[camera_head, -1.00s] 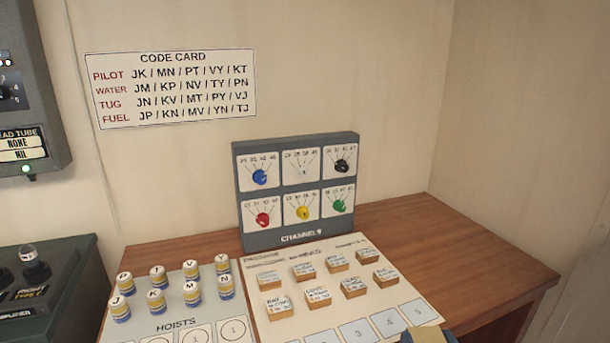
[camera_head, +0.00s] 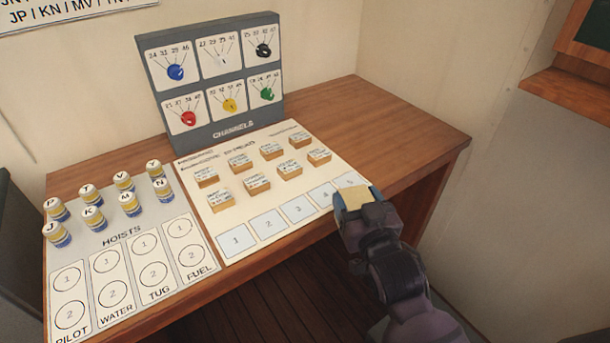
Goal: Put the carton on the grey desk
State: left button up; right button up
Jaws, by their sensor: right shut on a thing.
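My right gripper (camera_head: 357,196) reaches in from the lower right. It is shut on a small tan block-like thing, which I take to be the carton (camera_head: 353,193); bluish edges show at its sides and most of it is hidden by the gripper. It is at the front right corner of the white board on the wooden desk; I cannot tell how high above it. My left gripper is not in view. No grey desk can be made out.
The brown wooden desk (camera_head: 405,130) bears a panel of coloured knobs (camera_head: 215,140), a board (camera_head: 290,208) with several small blocks, and a hoists sheet (camera_head: 120,235) with several labelled cylinders. Its right part is bare. A wooden shelf (camera_head: 570,95) juts from the right wall.

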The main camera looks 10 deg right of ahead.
jog(key=w+a+r+n+y, duration=0.2)
jog(key=w+r+y, duration=0.1)
jog(key=w+r, duration=0.2)
jog(key=w+a+r+n+g+y, duration=0.1)
jog(key=w+r, duration=0.4)
jog(key=r, duration=0.5)
jog(key=shift+a+r+n+y, duration=0.25)
jog(key=shift+a+n+y, duration=0.2)
jog(key=shift+y, duration=0.65)
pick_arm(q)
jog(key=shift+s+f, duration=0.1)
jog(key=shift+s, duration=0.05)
pick_arm(e)
jog(key=shift+d, duration=0.1)
pick_arm(q)
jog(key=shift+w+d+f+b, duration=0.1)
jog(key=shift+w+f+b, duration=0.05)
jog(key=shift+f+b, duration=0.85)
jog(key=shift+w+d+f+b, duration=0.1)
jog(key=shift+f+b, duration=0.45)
jog(key=shift+b, duration=0.7)
pick_arm(e)
jog(key=shift+f, duration=9.75)
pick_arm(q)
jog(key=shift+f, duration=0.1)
pick_arm(e)
jog(key=shift+s+f, duration=0.1)
jog(key=shift+f, duration=0.15)
